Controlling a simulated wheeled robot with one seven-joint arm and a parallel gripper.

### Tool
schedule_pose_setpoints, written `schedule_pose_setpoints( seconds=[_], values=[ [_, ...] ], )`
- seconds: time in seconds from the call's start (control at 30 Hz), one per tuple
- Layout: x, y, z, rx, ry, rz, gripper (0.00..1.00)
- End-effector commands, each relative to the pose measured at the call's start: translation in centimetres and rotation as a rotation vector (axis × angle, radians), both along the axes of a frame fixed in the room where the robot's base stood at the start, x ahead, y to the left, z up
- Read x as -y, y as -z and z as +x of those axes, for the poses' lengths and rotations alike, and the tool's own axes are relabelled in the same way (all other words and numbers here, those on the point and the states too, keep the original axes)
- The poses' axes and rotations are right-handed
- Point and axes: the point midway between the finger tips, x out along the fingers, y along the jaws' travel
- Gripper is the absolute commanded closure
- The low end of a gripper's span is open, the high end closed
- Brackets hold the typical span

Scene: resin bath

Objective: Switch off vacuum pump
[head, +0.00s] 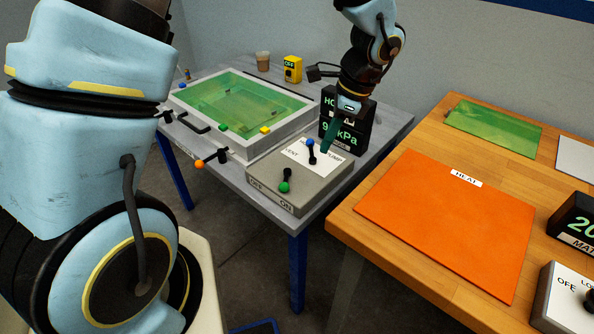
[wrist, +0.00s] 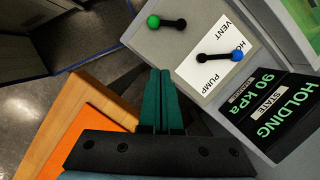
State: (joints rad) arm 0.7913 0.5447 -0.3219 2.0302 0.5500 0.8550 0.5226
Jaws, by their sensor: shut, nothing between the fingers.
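A grey control box (head: 270,196) carries a green-knobbed lever (head: 284,187) and a blue-knobbed lever (head: 311,143). The green knob points to the box's front edge, marked OFF and ON, and lies nearer ON. The blue lever stands over a white label with VENT and PUMP at its ends. In the wrist view the blue knob (wrist: 237,56) points toward a partly hidden middle word, and the green knob (wrist: 153,21) lies farther off. My gripper (head: 325,151) is shut and empty, its teal fingers (wrist: 160,72) near the box's right side. It appears apart from both levers.
A black display (head: 346,137) reads HOLDING and 90 kPa behind the box. A wooden table with an orange mat (head: 448,220) is at right, across a gap.

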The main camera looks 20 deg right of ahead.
Motion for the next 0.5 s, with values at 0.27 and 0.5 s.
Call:
schedule_pose_setpoints(
  seconds=[0.27,0.5],
  values=[
    [-0.8,2.4,0.3,-0.003,-0.001,0.004,1.0],
    [-2.2,7.1,0.9,-0.004,-0.003,0.004,1.0]
  ],
)
